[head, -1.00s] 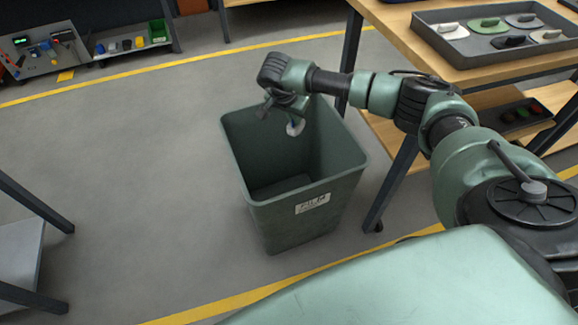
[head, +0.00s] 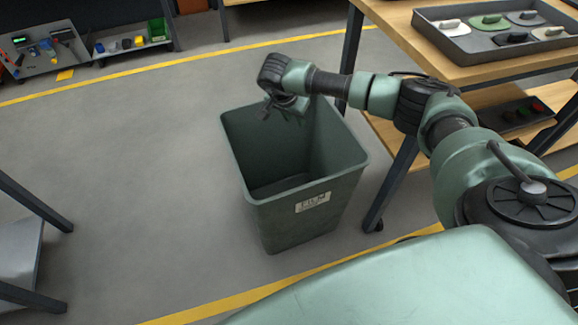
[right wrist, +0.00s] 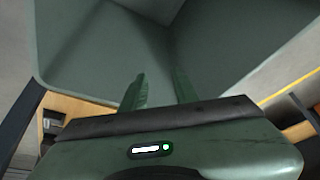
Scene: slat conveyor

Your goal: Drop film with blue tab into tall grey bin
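The tall grey bin (head: 300,225), greenish with a white label on its front, stands on the floor in the middle of the head view. My right gripper (head: 283,108) is over the bin's mouth, towards its far side. In the right wrist view the fingers of the right gripper (right wrist: 160,90) are apart with nothing between them, and the bin's inner walls (right wrist: 110,50) lie beyond. The film with the blue tab does not show in either view now; part of the bin's inside is hidden. My left gripper is not in view.
A wooden table (head: 400,18) at the upper right bears a grey tray (head: 450,44) with several handled lids. A dark tray (head: 522,116) lies on its lower shelf. A metal table (head: 20,255) stands at the left. The floor left of the bin is clear.

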